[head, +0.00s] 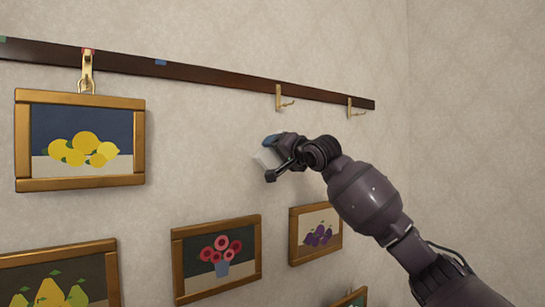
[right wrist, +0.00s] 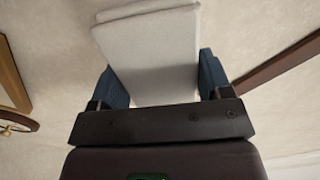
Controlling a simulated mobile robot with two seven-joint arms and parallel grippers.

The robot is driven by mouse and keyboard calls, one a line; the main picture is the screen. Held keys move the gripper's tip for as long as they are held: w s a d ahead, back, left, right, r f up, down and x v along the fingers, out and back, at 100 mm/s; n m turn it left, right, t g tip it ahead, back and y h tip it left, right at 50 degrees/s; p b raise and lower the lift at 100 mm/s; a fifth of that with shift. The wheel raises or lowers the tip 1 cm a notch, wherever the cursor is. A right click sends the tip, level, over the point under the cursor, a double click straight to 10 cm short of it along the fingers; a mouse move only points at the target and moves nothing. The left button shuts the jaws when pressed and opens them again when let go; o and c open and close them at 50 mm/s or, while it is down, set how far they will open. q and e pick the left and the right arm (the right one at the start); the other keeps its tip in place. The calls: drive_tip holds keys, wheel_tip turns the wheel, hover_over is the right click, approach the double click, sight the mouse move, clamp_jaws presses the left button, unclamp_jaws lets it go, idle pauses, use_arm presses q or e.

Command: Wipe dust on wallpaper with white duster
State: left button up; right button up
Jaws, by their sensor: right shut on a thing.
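My right gripper (head: 277,158) is raised in front of the wallpaper (head: 205,125), below the two right-hand hooks. It is shut on the white duster (head: 265,158), which mostly hides behind the gripper in the head view. In the right wrist view the duster (right wrist: 150,55) is a pale folded block between the two blue fingers (right wrist: 160,85). It is close to the wallpaper, but I cannot tell whether it touches. No distinct dust patch stands out on the pale patterned wallpaper. My left gripper is not in view.
A dark rail (head: 200,79) with brass hooks runs above my right gripper. A lemon picture (head: 80,185) hangs at left. A flower picture (head: 216,289), a plum picture (head: 315,207) and a pear picture (head: 60,251) are lower. Wall around the gripper is bare.

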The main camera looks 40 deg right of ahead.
drive_tip(key=shift+s, duration=0.25)
drive_tip(key=shift+s, duration=0.1)
drive_tip(key=s, duration=0.2)
drive_tip(key=shift+s+a+b, duration=0.2)
drive_tip(key=shift+s+b, duration=0.1)
drive_tip(key=shift+s, duration=0.1)
